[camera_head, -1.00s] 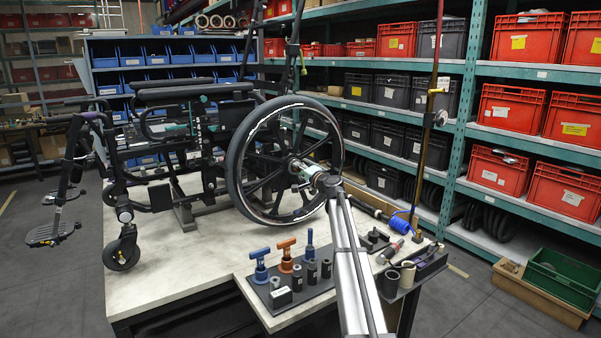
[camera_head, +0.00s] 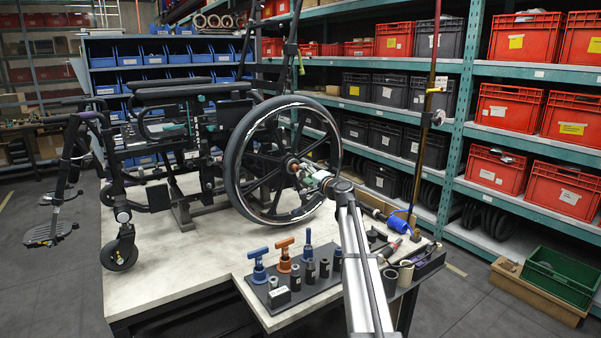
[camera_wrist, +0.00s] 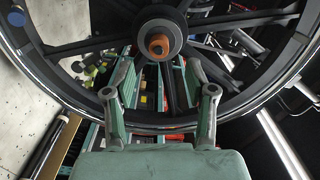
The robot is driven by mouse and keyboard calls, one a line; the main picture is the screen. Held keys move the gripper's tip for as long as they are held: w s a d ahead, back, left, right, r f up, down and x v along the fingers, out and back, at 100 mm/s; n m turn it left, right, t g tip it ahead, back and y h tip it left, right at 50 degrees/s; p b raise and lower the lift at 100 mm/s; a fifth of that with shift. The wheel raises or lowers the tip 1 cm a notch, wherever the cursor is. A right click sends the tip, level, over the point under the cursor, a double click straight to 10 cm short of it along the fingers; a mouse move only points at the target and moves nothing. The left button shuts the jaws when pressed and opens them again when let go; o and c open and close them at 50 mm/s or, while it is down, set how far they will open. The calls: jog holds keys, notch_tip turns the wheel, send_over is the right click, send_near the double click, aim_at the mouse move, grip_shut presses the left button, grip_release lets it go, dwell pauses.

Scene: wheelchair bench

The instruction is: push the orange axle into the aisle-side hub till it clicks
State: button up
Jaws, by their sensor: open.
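The wheelchair's near wheel (camera_head: 238,158) stands upright on the bench, facing me. The orange axle (camera_wrist: 158,45) shows as a short orange end at the centre of the dark round hub (camera_wrist: 146,31) in the wrist view. In the head view the hub (camera_head: 292,165) shows a small orange-brown centre. How deep the axle sits cannot be told. My gripper (camera_wrist: 160,92) is open and empty, its two fingers spread below the axle end in the wrist view. In the head view my gripper (camera_head: 316,177) is just right of the hub, with a gap between.
A dark rack (camera_head: 306,289) with blue and orange T-handled tools and dark sockets stands at the bench's front edge. Shelves with red and grey crates stand behind.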

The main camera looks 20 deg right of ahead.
jog(key=v, duration=0.5)
jog(key=shift+s, duration=0.35)
